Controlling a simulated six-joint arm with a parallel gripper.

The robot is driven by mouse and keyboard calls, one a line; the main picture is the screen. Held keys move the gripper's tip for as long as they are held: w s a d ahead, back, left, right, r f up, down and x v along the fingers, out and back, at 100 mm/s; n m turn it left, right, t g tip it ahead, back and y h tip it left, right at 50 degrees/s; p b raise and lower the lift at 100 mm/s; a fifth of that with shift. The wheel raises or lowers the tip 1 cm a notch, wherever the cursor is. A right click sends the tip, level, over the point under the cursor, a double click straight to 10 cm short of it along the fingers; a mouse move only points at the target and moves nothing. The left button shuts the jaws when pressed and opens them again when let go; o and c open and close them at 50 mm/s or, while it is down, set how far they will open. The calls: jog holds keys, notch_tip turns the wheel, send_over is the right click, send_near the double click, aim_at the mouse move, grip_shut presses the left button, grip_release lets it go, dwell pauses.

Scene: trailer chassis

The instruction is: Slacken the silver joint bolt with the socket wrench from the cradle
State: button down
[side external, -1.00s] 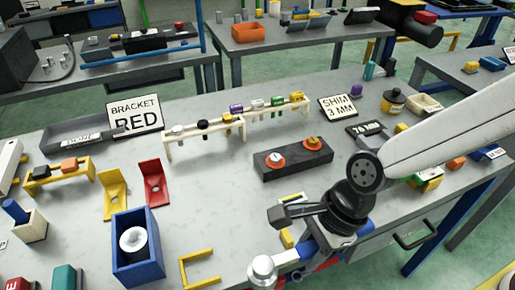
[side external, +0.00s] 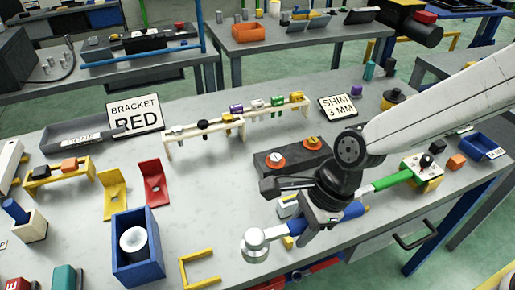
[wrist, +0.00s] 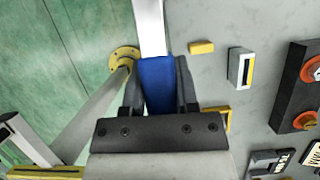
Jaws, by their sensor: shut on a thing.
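My gripper (side external: 320,215) is shut on the blue handle of a silver-headed tool (side external: 255,246), which appears to be the socket wrench. It holds the tool over the bench's front edge, head toward the lower left. In the wrist view the blue handle (wrist: 157,85) sits between the jaws, with the silver shaft (wrist: 150,25) running up out of frame. A silver bolt-like piece (side external: 177,128) is at the left end of the cream rail (side external: 205,145), well away from my gripper.
A black block (side external: 275,172) with orange knobs lies behind my gripper. A blue box (side external: 138,262) with a white cylinder and a yellow U-shaped bracket (side external: 187,275) lie left of the tool head. Red (side external: 153,185) and yellow (side external: 114,195) brackets stand farther left.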

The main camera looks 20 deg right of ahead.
jog(key=w+d+m+t, duration=0.1)
jog(key=w+d+m, duration=0.1)
jog(key=w+d, duration=0.5)
jog(key=w+d+m, duration=0.2)
jog(key=w+d, duration=0.6)
jog(key=w, duration=0.8)
jog(key=shift+w+m+t+h, duration=0.3)
jog(key=shift+t+h, duration=0.1)
jog(key=shift+f, duration=0.25)
jog(key=shift+f, duration=3.15)
jog(key=shift+f, duration=0.75)
jog(key=c, duration=1)
grip_release()
grip_shut()
